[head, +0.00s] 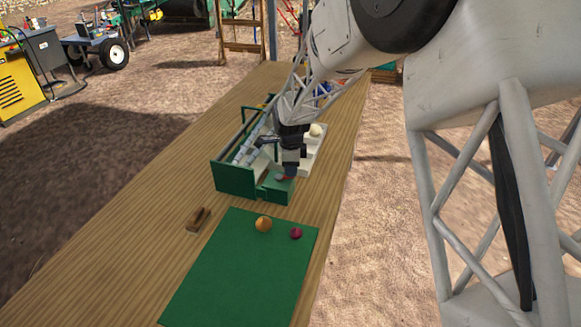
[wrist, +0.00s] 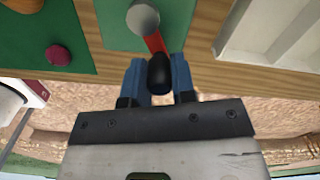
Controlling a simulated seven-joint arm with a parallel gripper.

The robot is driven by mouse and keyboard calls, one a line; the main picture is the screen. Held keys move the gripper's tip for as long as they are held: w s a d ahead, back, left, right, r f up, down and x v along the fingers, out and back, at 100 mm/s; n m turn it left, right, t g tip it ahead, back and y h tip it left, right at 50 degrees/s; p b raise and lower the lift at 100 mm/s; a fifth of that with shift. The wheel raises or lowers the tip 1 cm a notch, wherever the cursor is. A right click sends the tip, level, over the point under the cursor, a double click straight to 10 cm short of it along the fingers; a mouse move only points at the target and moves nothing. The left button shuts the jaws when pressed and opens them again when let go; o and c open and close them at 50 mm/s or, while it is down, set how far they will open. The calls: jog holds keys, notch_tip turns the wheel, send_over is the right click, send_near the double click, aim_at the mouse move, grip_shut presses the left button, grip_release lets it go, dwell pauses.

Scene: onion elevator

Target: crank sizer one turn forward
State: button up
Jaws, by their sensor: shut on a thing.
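The sizer (head: 236,181) is a long green machine on the wooden table in the head view. Its crank shows in the wrist view: a grey round hub (wrist: 142,18) on a green base, a short red arm (wrist: 154,44) and a black knob (wrist: 160,73). My gripper (wrist: 160,80) has its blue fingers on either side of the knob, shut on it. In the head view my gripper (head: 287,173) points down at the near right end of the sizer and hides most of the crank.
A white compartmented tray (head: 315,150) with a pale onion (head: 316,130) stands along the sizer's right side. In front lies a green mat (head: 235,275) with an orange-brown onion (head: 263,224) and a purple onion (head: 295,233). A small brown wooden object (head: 199,218) lies left of the mat.

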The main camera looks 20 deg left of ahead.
jog(key=shift+s, duration=0.25)
jog(key=shift+s+d, duration=0.15)
jog(key=shift+s, duration=0.6)
dwell(0.5)
jog(key=o, duration=1)
jog(key=shift+r, duration=0.1)
jog(key=shift+r, duration=3.4)
